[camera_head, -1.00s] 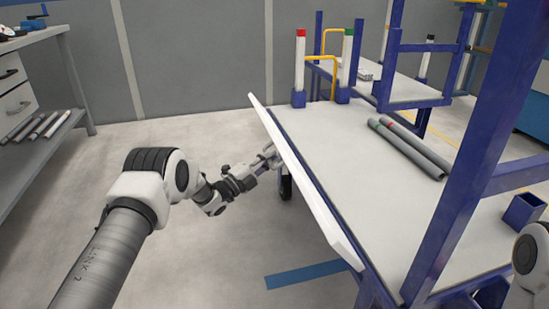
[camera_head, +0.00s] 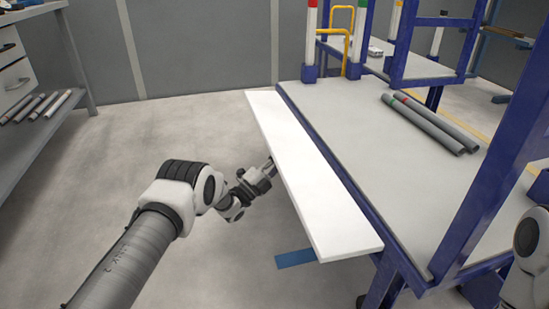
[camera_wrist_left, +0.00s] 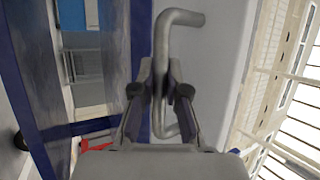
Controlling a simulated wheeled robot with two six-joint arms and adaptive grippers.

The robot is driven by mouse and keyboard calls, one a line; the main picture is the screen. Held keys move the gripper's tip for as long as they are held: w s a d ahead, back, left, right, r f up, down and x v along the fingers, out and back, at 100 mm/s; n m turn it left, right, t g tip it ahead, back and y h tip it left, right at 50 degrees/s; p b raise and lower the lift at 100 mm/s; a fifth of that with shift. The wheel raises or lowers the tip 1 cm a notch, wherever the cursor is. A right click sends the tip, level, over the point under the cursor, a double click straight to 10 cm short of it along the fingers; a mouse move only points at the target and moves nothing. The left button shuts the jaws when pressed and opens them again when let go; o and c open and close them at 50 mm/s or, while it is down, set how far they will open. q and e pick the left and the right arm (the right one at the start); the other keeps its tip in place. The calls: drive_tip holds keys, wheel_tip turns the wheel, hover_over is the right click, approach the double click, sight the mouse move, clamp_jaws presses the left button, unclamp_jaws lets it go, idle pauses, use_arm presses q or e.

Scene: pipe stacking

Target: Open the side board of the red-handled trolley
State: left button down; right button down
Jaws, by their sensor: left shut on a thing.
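The trolley has a blue frame and a grey deck (camera_head: 345,110). Its white side board (camera_head: 310,180) is tilted outward along the left edge, with its broad face showing. A post with a red top (camera_head: 311,5) stands at the trolley's far left corner. My left gripper (camera_head: 270,166) is at the board's outer edge, partly hidden by the board. In the left wrist view, my left gripper (camera_wrist_left: 160,82) is shut on a bent grey handle (camera_wrist_left: 181,18) beside a pale panel surface. My right gripper is out of the picture; only part of my right arm shows.
Two grey pipes (camera_head: 435,125) lie on the deck. A blue upright (camera_head: 490,170) crosses the right side. Another trolley with a yellow handle (camera_head: 334,42) stands behind. A bench with pipes (camera_head: 40,105) on its shelf is at left. Floor left of the board is clear.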

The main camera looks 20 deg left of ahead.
use_arm(q)
drive_tip(key=shift+w+d+f+n+t+b, duration=0.15)
drive_tip(key=shift+f+n+t+b, duration=0.35)
drive_tip(key=shift+t+b, duration=0.2)
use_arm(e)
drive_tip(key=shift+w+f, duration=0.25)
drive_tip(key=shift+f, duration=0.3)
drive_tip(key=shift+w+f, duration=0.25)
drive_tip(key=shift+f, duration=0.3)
use_arm(q)
drive_tip(key=c, duration=1.2)
unclamp_jaws()
drive_tip(key=v, duration=1.2)
